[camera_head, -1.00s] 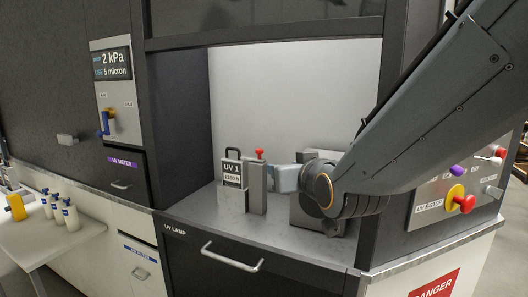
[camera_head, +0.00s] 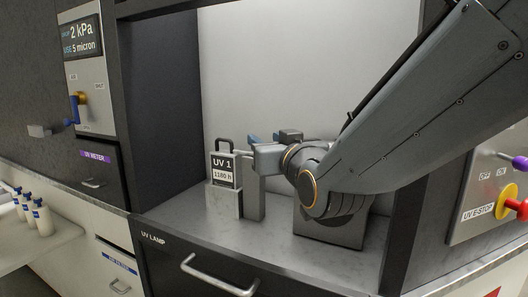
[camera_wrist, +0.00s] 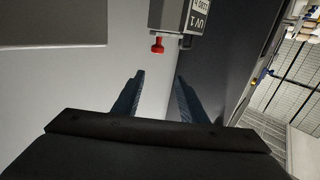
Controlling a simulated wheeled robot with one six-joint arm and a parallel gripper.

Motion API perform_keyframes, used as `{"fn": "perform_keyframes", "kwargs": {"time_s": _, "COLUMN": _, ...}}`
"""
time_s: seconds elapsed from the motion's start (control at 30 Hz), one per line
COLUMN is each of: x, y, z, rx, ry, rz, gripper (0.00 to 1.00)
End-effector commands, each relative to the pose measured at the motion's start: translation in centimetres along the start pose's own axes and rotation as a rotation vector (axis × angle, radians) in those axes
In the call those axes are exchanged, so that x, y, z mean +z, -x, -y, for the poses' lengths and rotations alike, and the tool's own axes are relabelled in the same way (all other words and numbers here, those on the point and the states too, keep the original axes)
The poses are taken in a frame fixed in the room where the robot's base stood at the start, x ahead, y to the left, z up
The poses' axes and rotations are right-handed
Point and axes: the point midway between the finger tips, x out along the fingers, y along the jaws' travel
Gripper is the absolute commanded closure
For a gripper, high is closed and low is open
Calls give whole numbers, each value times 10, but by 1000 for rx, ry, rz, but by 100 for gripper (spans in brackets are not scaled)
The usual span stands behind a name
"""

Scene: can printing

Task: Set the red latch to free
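The red latch (camera_wrist: 157,45) shows in the wrist view as a small red knob beside the grey UV 1 lamp unit (camera_wrist: 180,15), whose label appears upside down. The UV 1 unit (camera_head: 225,170) stands in the open bay in the head view, with a grey post (camera_head: 254,195) to its right. The red knob is hidden there, behind my gripper (camera_head: 263,139) at the top of the post. My gripper (camera_wrist: 160,76) is open and empty in the wrist view. The knob lies just beyond the gap between its two fingers, with no contact visible.
A grey block (camera_head: 330,222) stands under my wrist in the bay. Dark walls bound the bay on both sides. A drawer handle (camera_head: 220,276) juts out below, and a UV E-stop button (camera_head: 508,202) is at the right. White bottles (camera_head: 41,217) stand at the left.

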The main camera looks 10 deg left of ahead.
Motion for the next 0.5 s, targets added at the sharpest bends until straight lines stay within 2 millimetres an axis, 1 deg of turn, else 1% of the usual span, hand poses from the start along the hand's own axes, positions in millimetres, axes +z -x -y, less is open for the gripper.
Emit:
{"fn": "perform_keyframes", "kwargs": {"time_s": 0.03, "x": 10, "y": -3, "z": -2, "rx": 1, "ry": 0, "rz": 0, "gripper": 61}}
{"fn": "perform_keyframes", "kwargs": {"time_s": 0.2, "x": 26, "y": -6, "z": -6, "rx": 3, "ry": 0, "rz": 0, "gripper": 61}}
{"fn": "perform_keyframes", "kwargs": {"time_s": 0.37, "x": 30, "y": -10, "z": -7, "rx": 5, "ry": 0, "rz": 1, "gripper": 61}}
{"fn": "perform_keyframes", "kwargs": {"time_s": 0.5, "x": 29, "y": -21, "z": -7, "rx": 6, "ry": 1, "rz": 3, "gripper": 61}}
